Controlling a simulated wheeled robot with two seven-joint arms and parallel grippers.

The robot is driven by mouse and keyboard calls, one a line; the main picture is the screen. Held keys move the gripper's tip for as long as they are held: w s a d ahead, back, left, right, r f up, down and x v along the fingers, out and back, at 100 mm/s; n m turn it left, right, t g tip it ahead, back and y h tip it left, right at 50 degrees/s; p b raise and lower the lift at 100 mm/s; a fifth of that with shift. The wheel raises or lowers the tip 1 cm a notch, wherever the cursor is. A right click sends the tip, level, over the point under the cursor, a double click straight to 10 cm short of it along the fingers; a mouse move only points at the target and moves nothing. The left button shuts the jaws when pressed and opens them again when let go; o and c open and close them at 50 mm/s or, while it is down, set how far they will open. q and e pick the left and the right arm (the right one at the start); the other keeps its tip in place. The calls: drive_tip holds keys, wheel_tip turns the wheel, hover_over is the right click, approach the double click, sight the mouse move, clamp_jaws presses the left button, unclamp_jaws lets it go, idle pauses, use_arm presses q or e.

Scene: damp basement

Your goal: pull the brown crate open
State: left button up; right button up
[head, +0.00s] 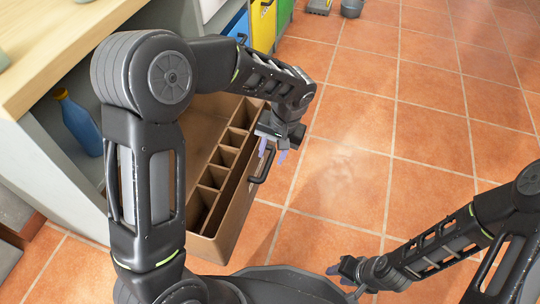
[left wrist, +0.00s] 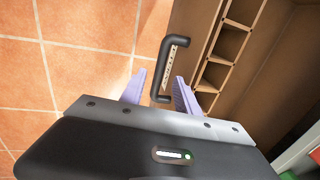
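The brown crate (head: 238,205) stands drawn out of the white shelf unit, its divided compartments showing from above, in the head view. A dark bar handle (head: 264,166) is on its front face. My left gripper (head: 272,148) is by that handle. In the left wrist view its two lilac fingers (left wrist: 160,90) are apart, and one end of the handle (left wrist: 168,66) shows between their tips; I cannot tell how deep the handle sits. The crate (left wrist: 215,75) fills the right there. My right gripper (head: 345,268) is low over the floor, away from the crate; its fingers are too small to judge.
A blue bottle (head: 80,122) stands inside the unit, under the wooden top (head: 60,35). Blue, yellow (head: 263,25) and green (head: 284,14) fronts line the unit further back. A grey bucket (head: 352,8) is at the far back. The tiled floor (head: 345,175) before the crate is clear.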

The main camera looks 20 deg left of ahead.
use_arm(q)
drive_tip(key=r, duration=0.3)
drive_tip(key=shift+d+r+p, duration=0.3)
drive_tip(key=shift+d+p, duration=0.05)
drive_tip(key=shift+p, duration=0.05)
